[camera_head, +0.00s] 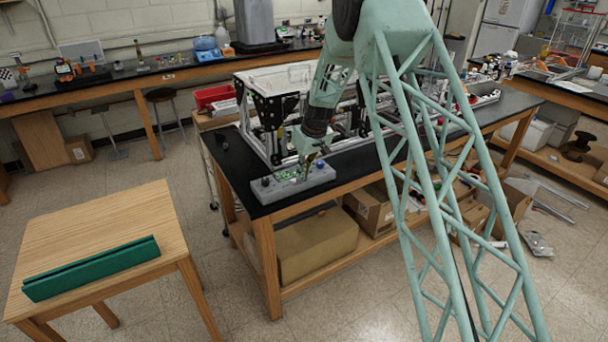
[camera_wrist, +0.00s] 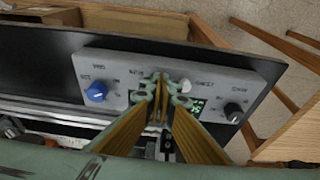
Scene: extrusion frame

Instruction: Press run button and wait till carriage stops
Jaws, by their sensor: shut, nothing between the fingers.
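A grey control box (camera_head: 292,184) lies along the front edge of the black bench. In the wrist view the grey box (camera_wrist: 125,72) carries a blue knob (camera_wrist: 96,92) on the left, a black knob (camera_wrist: 233,112) on the right and a small green lit area (camera_wrist: 197,107). My gripper (camera_head: 306,164) is over the box, pointing down. In the wrist view my gripper (camera_wrist: 160,87) is shut and empty, its tips over the middle of the box. The tips hide that part, so I cannot tell which button is under them or whether they touch it. The carriage cannot be made out clearly.
An aluminium extrusion frame with black brackets (camera_head: 272,112) stands behind the box. A wooden table (camera_head: 100,225) with a green channel piece (camera_head: 92,268) is at the left. Cardboard boxes (camera_head: 316,243) sit under the bench. Open floor lies between table and bench.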

